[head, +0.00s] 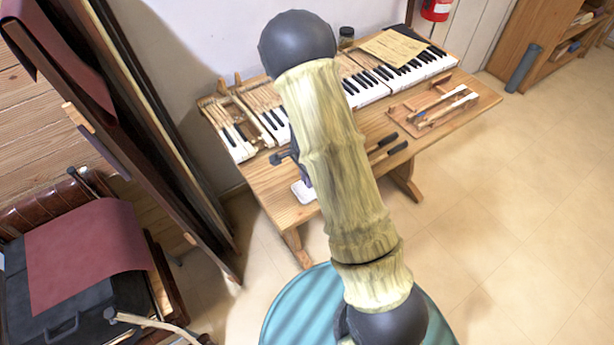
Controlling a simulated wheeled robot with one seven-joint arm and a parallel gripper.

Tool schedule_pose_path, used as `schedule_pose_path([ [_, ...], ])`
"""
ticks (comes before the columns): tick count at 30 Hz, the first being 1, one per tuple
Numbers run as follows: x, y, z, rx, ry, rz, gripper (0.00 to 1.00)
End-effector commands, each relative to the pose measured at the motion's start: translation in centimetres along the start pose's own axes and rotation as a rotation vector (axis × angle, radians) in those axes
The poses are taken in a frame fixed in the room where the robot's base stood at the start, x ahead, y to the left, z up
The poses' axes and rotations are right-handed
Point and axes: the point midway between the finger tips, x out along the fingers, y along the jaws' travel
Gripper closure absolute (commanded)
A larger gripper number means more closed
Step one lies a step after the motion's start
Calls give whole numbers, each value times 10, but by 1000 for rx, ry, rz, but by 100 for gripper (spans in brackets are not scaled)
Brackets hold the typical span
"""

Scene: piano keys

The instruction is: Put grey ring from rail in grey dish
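I cannot make out the grey ring or the grey dish in the head view. My own arm crosses the middle of the picture and covers part of the workbench, including part of the keyboard. A small whitish flat piece (303,191) lies at the bench's front edge, partly behind my arm.
Leaning panels and a cloth-covered case (85,250) stand left.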

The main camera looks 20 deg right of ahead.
Motion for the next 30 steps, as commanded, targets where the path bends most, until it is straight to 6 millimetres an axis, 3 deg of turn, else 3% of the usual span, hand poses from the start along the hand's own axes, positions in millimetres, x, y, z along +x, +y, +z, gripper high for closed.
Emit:
schedule_pose_path([
  [6, 19, 0, 0, 0, 0, 0, 88],
  [19, 21, 0, 0, 0, 0, 0, 88],
  [21, 21, 0, 0, 0, 0, 0, 70],
  [23, 21, 0, 0, 0, 0, 0, 58],
  [30, 21, 0, 0, 0, 0, 0, 58],
])
